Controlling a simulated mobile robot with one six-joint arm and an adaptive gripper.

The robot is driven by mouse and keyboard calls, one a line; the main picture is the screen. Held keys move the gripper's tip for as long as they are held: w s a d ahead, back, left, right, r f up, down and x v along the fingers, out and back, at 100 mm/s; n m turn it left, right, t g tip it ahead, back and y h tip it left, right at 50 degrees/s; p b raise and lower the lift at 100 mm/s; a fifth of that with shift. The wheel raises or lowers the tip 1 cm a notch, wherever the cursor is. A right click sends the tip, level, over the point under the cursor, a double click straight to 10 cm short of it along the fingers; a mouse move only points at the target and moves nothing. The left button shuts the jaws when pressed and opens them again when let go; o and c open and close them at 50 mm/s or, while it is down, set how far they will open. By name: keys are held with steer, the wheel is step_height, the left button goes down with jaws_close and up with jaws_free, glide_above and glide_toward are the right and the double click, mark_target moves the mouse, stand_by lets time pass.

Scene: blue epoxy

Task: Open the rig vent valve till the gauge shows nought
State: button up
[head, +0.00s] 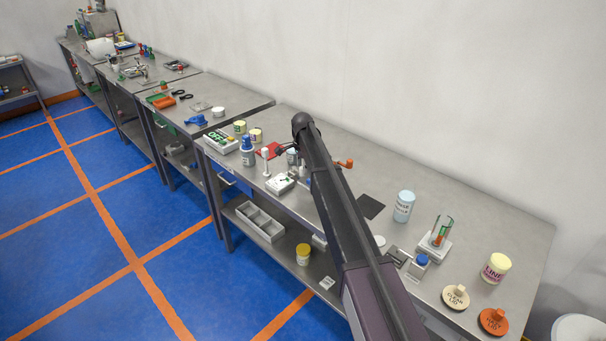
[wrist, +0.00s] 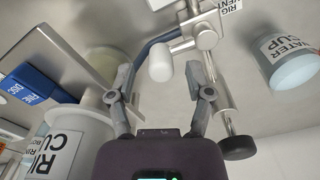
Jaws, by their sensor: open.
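In the wrist view a white rounded grip (wrist: 160,62) sits between the fingers of my gripper (wrist: 165,84), which is open. I cannot tell whether the fingers touch it. A curved blue bar (wrist: 150,47) runs beside the grip to a metal fitting (wrist: 204,38). A white label reading RIG VENT (wrist: 232,4) is at the top edge, partly cut off. The valve's turn cannot be read. No gauge face is readable in either view. In the head view my arm hides most of the rig and my gripper; a small orange part (head: 345,162) shows just right of the arm.
On the steel bench (head: 520,230) are a black mat (head: 370,206), lids (head: 456,297) and a LINK-like labelled jar (head: 496,268).

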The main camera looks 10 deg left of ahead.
steer(key=shift+f+b, duration=0.35)
steer(key=shift+f, duration=0.2)
jaws_close()
